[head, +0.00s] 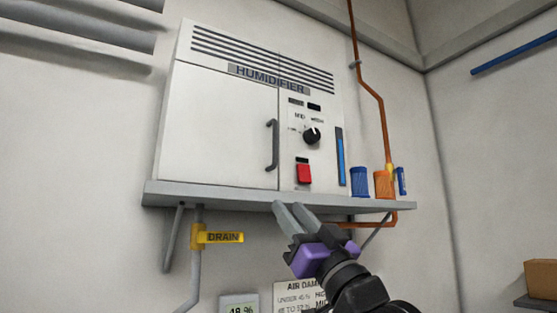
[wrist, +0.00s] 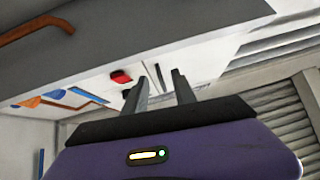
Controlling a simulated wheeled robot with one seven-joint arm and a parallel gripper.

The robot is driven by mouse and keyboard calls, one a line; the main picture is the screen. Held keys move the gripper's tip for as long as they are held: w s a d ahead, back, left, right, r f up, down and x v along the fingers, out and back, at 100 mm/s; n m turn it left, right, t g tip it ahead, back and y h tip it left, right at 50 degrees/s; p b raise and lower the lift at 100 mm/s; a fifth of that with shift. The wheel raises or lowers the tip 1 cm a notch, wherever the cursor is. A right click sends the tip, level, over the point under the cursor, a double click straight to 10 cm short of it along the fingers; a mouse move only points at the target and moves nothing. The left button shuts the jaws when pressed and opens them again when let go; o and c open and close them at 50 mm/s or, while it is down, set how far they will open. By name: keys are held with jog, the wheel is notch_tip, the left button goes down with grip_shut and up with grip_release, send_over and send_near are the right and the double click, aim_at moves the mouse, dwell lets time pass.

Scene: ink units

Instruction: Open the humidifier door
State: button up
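The white humidifier (head: 225,110) stands on a grey wall shelf. Its door (head: 218,125) is the large left panel and looks shut. A dark vertical bar handle (head: 272,145) is on the door's right edge. My gripper (head: 287,208) is below and slightly right of the handle, in front of the shelf edge, apart from the handle. Its two grey fingers are spread with nothing between them. In the wrist view the gripper (wrist: 160,85) points up past the shelf edge, with the humidifier front (wrist: 203,74) seen beyond at a steep angle.
The shelf (head: 230,198) juts out beneath the humidifier, close to my fingers. Right of the door are a black knob (head: 312,136) and a red switch (head: 303,174). Blue (head: 360,182) and orange (head: 384,184) containers stand on the shelf's right. A yellow drain valve (head: 198,236) hangs below.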

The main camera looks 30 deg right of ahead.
jog(key=s+a+r+n+g+h+b, duration=0.1)
jog(key=s+a+r+g, duration=0.15)
jog(key=r, duration=0.85)
jog(key=s+a+r+g+h, duration=0.15)
jog(key=a+r, duration=0.25)
jog(key=r, duration=0.8)
jog(key=m+g+h, duration=0.4)
send_near(276, 139)
jog(key=p+x, duration=0.3)
jog(key=x, duration=0.4)
jog(key=shift+r, duration=0.2)
jog(key=shift+w+d+f, duration=0.1)
jog(key=shift+w, duration=0.45)
grip_shut()
